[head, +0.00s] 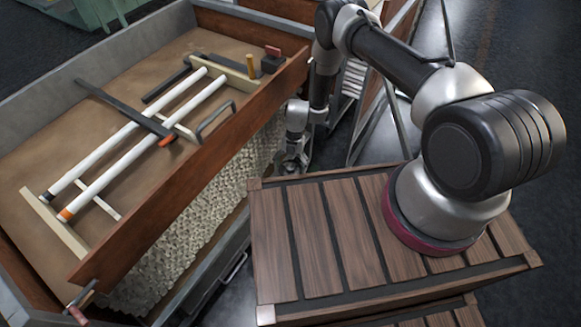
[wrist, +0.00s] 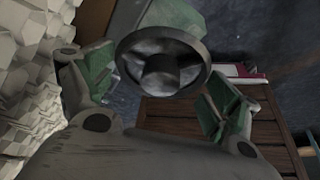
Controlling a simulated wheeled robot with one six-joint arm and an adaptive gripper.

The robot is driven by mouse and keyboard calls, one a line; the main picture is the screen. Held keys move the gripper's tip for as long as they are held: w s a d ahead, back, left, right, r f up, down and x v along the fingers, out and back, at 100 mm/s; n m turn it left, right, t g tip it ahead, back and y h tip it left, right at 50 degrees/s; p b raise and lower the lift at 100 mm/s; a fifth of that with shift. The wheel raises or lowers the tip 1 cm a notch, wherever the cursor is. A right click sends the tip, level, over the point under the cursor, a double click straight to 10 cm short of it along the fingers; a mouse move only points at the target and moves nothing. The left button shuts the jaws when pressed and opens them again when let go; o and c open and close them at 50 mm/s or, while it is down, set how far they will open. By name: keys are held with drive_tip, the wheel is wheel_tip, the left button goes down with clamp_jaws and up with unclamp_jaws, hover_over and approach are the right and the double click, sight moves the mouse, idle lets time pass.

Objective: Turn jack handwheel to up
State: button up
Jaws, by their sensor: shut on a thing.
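The jack handwheel (wrist: 163,48) is a dark grey round wheel with a thick hub, in the upper middle of the wrist view. My gripper (wrist: 158,84) has its green-padded fingers on either side of the wheel, shut on it. The left finger is close to the wheel's left rim and the right finger stands at its lower right. In the head view my gripper (head: 292,160) is low beside the bench's side, and the handwheel cannot be made out there.
A brown-topped bench (head: 140,75) holds two white tubes (head: 150,140), dark bars and a grey handle. A pale textured wall (wrist: 30,90) lies close on the left in the wrist view. A wooden slatted platform (head: 330,235) is under my arm's base.

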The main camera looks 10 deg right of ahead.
drive_tip(key=shift+n+h, duration=0.4)
drive_tip(key=shift+n, duration=0.8)
drive_tip(key=shift+s+g, duration=0.1)
drive_tip(key=shift+g, duration=0.2)
drive_tip(key=o, duration=0.8)
